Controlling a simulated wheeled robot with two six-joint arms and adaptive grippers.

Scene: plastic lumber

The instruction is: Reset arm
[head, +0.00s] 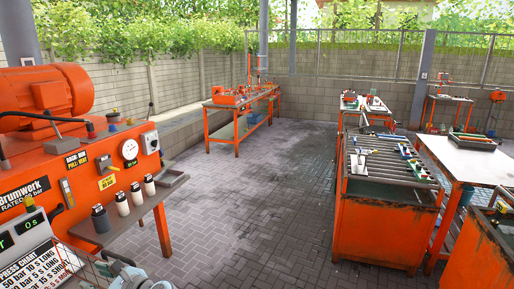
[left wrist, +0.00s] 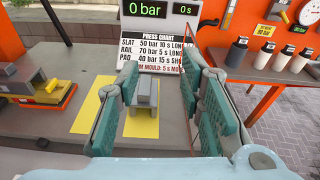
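My left gripper (left wrist: 162,68) is open, its two green-padded fingers spread apart in the left wrist view. No object is gripped between them. Beyond and below the fingers, a grey block (left wrist: 146,93) stands on a yellow patch of a grey bench top. Part of my left gripper also shows at the bottom left of the head view (head: 118,272), close to the orange press machine (head: 75,175). My right gripper is in neither view.
The press chart (left wrist: 160,52) and a 0 bar display (left wrist: 148,9) stand just ahead. A grey and yellow mould-like part (left wrist: 38,84) lies at left. Several dark-capped canisters (head: 123,204) stand on a side shelf. An orange rack (head: 385,215) is at right; the paved floor between is clear.

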